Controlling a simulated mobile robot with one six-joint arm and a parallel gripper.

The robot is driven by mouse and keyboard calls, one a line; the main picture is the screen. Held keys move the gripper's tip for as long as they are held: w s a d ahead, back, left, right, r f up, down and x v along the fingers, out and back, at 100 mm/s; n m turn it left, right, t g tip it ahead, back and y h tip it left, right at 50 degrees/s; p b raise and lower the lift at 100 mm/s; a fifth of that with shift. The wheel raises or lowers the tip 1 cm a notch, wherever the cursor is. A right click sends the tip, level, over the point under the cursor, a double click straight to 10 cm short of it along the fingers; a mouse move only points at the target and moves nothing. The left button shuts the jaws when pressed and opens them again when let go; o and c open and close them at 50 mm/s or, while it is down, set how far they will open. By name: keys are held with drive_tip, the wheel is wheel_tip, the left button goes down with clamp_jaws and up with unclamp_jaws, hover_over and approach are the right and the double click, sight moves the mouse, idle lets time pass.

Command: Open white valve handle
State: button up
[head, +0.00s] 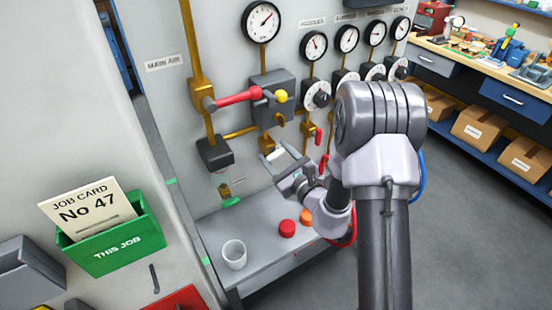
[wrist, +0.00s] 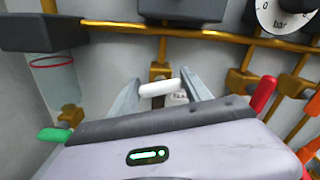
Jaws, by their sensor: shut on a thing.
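The white valve handle (wrist: 159,89) is a short pale lever in front of a brass valve body (wrist: 160,71) in the wrist view. It lies roughly level across the gap between my gripper's (wrist: 159,86) two fingertips, which are closed on its ends. In the head view my gripper (head: 278,157) reaches the panel below the grey box, and the white handle (head: 276,153) shows as a small pale piece at the fingertips. A label behind the handle is partly hidden.
A red lever (head: 237,97) sits on the brass pipe at upper left. Red handles (wrist: 264,94) are right of my gripper, and a green handle (wrist: 55,135) is at left. A shelf below holds a white cup (head: 234,256) and a red button-like piece (head: 288,229).

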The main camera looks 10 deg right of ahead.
drive_tip(key=n+b, duration=0.3)
drive_tip(key=shift+f+n, duration=0.25)
drive_tip(key=shift+n, duration=0.15)
drive_tip(key=n+b, duration=0.4)
drive_tip(key=shift+b, duration=0.4)
drive_tip(key=n+b, duration=0.2)
drive_tip(key=n, duration=0.1)
drive_tip(key=shift+a, duration=0.1)
drive_tip(key=shift+n+b, duration=0.85)
drive_tip(key=shift+n, duration=1.05)
drive_tip(key=o, duration=1.4)
drive_tip(key=shift+r, duration=0.1)
drive_tip(key=shift+c, duration=0.2)
